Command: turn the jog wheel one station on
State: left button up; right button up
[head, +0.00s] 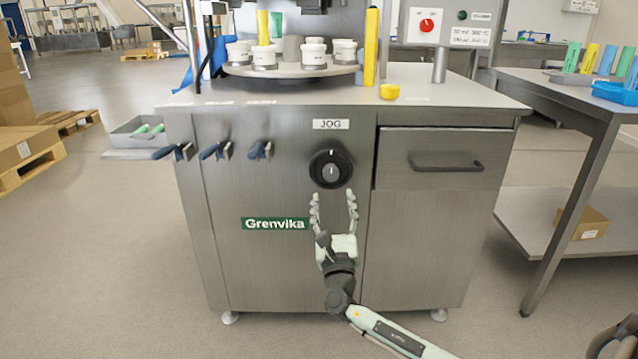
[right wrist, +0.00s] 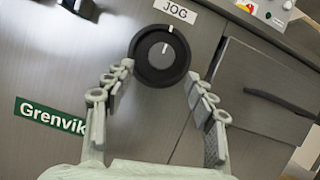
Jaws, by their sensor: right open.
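The jog wheel (head: 331,168) is a round black knob with a grey centre and a white mark, under the JOG label (head: 331,124) on the steel cabinet front. In the right wrist view the wheel (right wrist: 160,53) sits just beyond my fingertips, with its white mark near the top. My right gripper (head: 334,197) is open and empty, its fingers pointing up just below the wheel. In the right wrist view the open fingers (right wrist: 157,75) lie to either side of the wheel's lower part; I cannot tell whether they touch it. My left gripper is not in view.
A drawer with a dark handle (head: 446,164) is right of the wheel. Several blue-handled levers (head: 214,150) stick out at the left. Above, a round turntable (head: 290,71) carries several white cups. A side table (head: 570,95) stands at the right.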

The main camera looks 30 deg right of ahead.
aim_at(332, 177)
jog(key=x, duration=0.6)
jog(key=shift+d+r, duration=0.1)
jog(key=shift+d, duration=0.05)
